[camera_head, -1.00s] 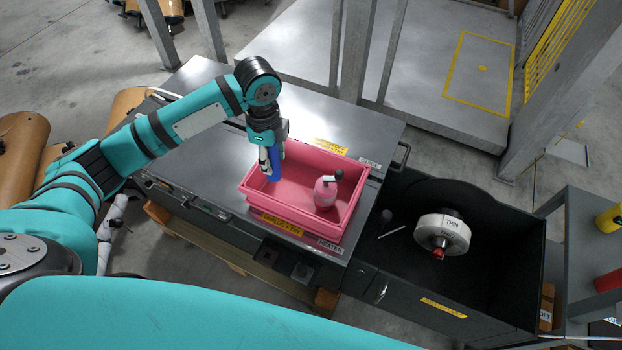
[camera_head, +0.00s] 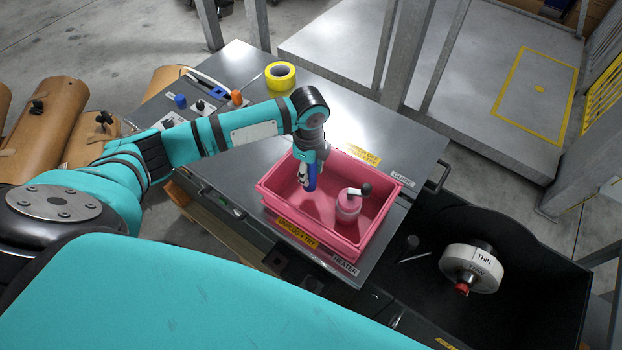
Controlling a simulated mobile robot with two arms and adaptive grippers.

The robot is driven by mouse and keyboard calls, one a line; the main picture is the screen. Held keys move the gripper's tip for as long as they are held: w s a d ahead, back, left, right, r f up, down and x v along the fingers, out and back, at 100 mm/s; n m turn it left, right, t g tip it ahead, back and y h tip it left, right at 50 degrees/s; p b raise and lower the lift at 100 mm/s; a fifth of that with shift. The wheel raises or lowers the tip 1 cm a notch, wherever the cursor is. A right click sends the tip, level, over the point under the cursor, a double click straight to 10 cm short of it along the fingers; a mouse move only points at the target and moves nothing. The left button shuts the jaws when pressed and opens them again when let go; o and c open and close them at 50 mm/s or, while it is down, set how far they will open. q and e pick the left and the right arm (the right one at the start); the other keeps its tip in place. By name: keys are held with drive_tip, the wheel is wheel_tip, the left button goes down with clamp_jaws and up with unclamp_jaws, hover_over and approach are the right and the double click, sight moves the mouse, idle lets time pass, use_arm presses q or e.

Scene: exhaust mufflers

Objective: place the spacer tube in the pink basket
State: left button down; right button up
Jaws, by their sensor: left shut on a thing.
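The pink basket (camera_head: 378,232) stands on the grey metal bench top. My left gripper (camera_head: 308,180) points down over the left part of the basket. It is shut on a blue tube-like piece (camera_head: 312,180), which I take for the spacer tube. The tube hangs roughly upright, its lower end within the basket's outline. I cannot tell whether it touches the basket floor. A pink bottle (camera_head: 347,207) with a dark-tipped top stands in the basket, right of the gripper. My right gripper is not in view.
A yellow tape roll (camera_head: 281,75), an orange piece (camera_head: 237,97) and small blue and white items lie on the bench's far left. A dark bin (camera_head: 530,255) at right holds a white "THIN" spool (camera_head: 471,266). Grey posts stand behind the bench.

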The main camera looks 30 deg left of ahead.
use_arm(q)
drive_tip(key=shift+f, duration=1.85)
drive_tip(key=c, duration=0.9)
unclamp_jaws()
drive_tip(key=shift+f, duration=0.15)
drive_tip(key=shift+o, duration=0.2)
wheel_tip(320, 180, up, 12)
drive_tip(key=shift+r, duration=0.2)
